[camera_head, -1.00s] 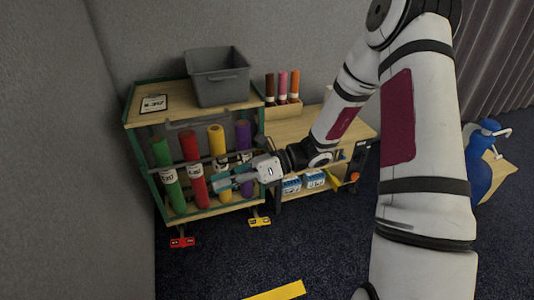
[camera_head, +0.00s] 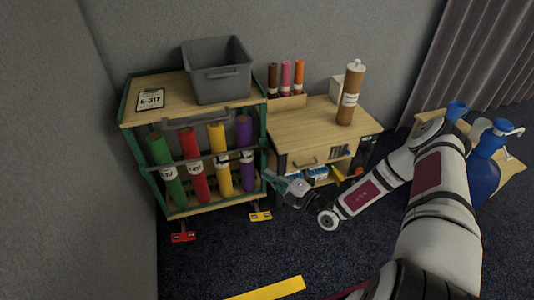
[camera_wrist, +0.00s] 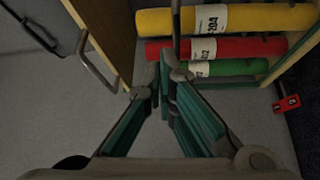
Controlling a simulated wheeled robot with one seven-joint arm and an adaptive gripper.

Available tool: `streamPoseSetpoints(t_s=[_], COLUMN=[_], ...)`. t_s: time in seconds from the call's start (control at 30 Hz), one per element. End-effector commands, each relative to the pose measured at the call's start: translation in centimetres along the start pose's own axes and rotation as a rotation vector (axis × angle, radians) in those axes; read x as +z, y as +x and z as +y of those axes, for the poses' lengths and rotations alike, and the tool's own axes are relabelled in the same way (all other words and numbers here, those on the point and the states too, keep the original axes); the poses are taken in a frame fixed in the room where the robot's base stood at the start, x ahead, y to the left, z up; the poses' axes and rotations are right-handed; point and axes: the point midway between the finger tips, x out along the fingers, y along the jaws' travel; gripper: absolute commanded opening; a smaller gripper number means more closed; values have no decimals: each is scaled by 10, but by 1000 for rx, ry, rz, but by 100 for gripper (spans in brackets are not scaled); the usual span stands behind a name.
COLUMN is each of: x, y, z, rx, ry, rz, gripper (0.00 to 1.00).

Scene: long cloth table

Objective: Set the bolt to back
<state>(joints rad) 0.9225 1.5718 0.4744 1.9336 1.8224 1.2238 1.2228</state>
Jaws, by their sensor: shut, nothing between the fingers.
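Several upright rolls stand in the green-framed rack: green (camera_head: 167,170), red (camera_head: 193,167), yellow (camera_head: 220,158) and purple (camera_head: 245,153), most with white labels. No part is marked as the bolt, so I cannot tell which is meant. A grey bar (camera_head: 207,158) runs across the rolls' front. My gripper (camera_head: 268,177) is shut and empty, just right of the rack, low in front of the wooden table (camera_head: 310,125). In the wrist view my gripper (camera_wrist: 165,72) has its teal fingers together near the bar's end (camera_wrist: 175,30); I cannot tell whether they touch. The yellow roll (camera_wrist: 240,18) lies beyond.
A grey bin (camera_head: 217,80) and a label card (camera_head: 151,99) sit on the rack top. A brown labelled cartridge (camera_head: 349,95) stands on the table. Blue bottles (camera_head: 483,172) stand at right. Carpet in front is mostly clear.

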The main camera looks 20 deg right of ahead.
Motion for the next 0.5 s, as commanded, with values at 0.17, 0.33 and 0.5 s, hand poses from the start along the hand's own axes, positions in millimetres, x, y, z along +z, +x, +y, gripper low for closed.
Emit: streamPoseSetpoints(t_s=[0.17,0.33,0.5], x=[4,5,5], y=[-3,-3,-2], z=[-10,-10,-10], rx=[-4,-4,-4], ry=[54,57,57], rz=[-43,-46,-45], gripper=[0,0,0])
